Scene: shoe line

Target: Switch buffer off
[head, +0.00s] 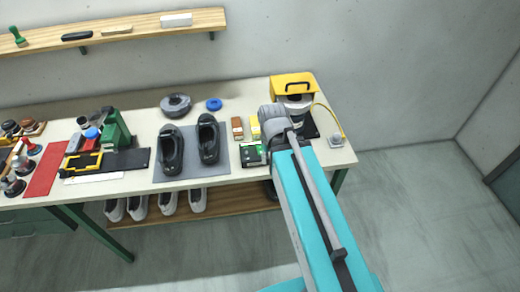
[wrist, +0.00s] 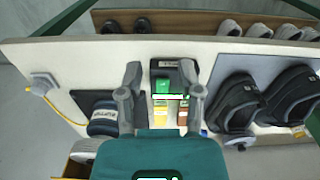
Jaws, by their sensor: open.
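The buffer (head: 296,84) has a yellow hood and a dark base at the right end of the bench. Its dark labelled part (wrist: 103,118) is left of my gripper in the wrist view. A small black switch box with a green part (head: 252,154) sits near the bench's front edge; it also shows in the wrist view (wrist: 187,76). I cannot tell its switch position. My gripper (wrist: 162,74) is open and empty, its fingers either side of the box in the picture. I cannot tell the height above it. In the head view my gripper (head: 273,122) is beside the buffer, fingertips unclear.
A brown box (head: 237,128) and a yellow box (head: 255,127) stand behind the switch box. Black shoes (head: 208,140) lie on a grey mat to the left. White shoes (head: 167,202) stand below.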

